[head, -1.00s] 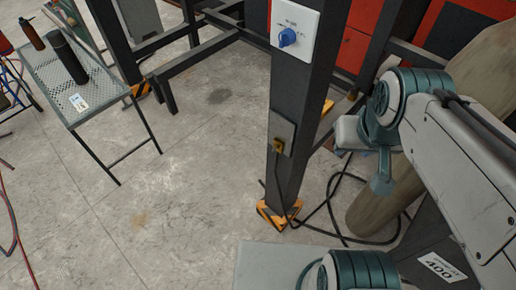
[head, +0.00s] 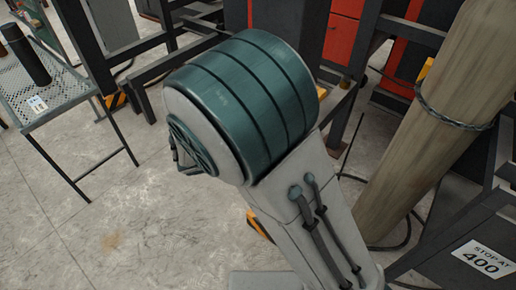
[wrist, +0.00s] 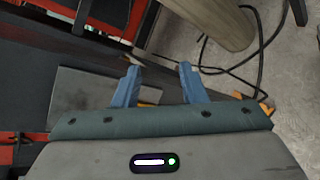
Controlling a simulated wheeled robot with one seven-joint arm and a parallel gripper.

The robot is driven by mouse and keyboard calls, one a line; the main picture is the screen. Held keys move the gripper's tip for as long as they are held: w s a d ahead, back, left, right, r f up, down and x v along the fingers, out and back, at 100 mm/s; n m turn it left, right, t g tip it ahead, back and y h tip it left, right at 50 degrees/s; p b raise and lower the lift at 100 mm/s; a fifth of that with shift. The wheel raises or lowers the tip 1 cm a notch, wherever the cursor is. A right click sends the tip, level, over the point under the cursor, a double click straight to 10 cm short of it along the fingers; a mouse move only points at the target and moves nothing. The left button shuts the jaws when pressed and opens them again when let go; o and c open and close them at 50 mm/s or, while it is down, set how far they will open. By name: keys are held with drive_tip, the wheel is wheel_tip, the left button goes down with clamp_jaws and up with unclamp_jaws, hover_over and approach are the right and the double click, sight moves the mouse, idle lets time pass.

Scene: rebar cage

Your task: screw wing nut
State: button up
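I cannot make out a wing nut in either view. In the wrist view my gripper (wrist: 158,72) has its two blue fingers spread apart, with nothing between them. A flat grey plate (wrist: 82,92) on a dark steel surface shows to the left of the fingers, partly hidden behind the left finger and my gripper's body. In the head view my arm covers the middle of the picture and hides my gripper, the plate and most of the post there.
A mesh table (head: 50,92) holding a black bottle (head: 26,56) stands at the left. Black cable (wrist: 262,55) lies on the floor.

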drive_tip(key=w+a+f+n+t+b, duration=0.1)
drive_tip(key=a+f+n+t+b, duration=0.5)
drive_tip(key=a, duration=0.5)
drive_tip(key=w+d+f+t, duration=0.1)
drive_tip(key=w+d, duration=0.6)
drive_tip(key=w, duration=0.4)
drive_tip(key=shift+d+m+t+y+p, duration=0.3)
drive_tip(key=shift+d+y+p, duration=0.05)
drive_tip(key=shift+d+y, duration=0.05)
drive_tip(key=shift+f, duration=0.1)
drive_tip(key=shift+c, duration=0.4)
clamp_jaws()
